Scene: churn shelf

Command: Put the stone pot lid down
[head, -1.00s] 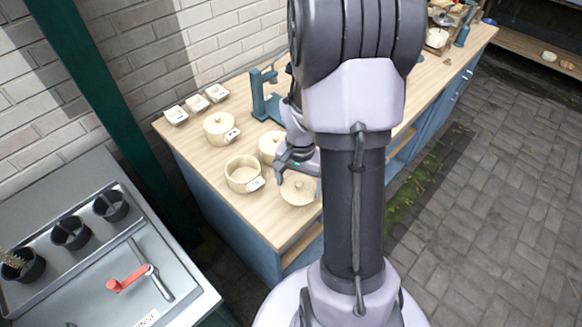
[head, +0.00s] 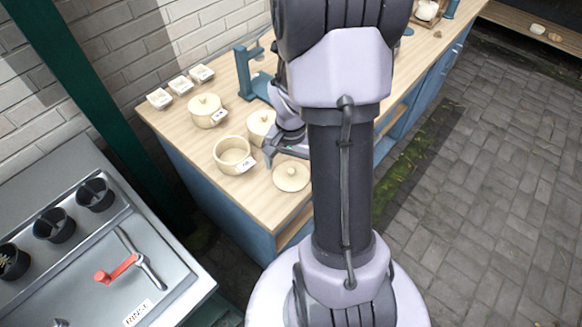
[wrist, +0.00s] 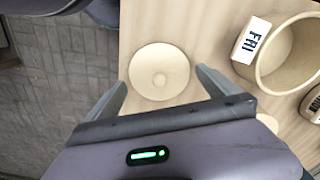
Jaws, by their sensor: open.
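The stone pot lid (head: 291,177), a round cream disc with a small knob, lies flat on the wooden counter near its front edge. The wrist view shows the lid (wrist: 160,72) from above, knob up, between and just beyond my fingertips. My gripper (wrist: 162,84) is open and empty, its two fingers apart on either side of the lid's near part. In the head view my gripper (head: 284,150) is above and behind the lid, partly hidden by my arm. An open cream pot (head: 233,156) without a lid stands to the left; its tag reads FRI in the wrist view (wrist: 284,62).
Two lidded pots (head: 207,111) (head: 261,125) stand behind the open pot. Small white dishes (head: 180,85) line the wall side, and a teal stand (head: 252,75) is behind. A metal sink unit (head: 120,262) stands at lower left.

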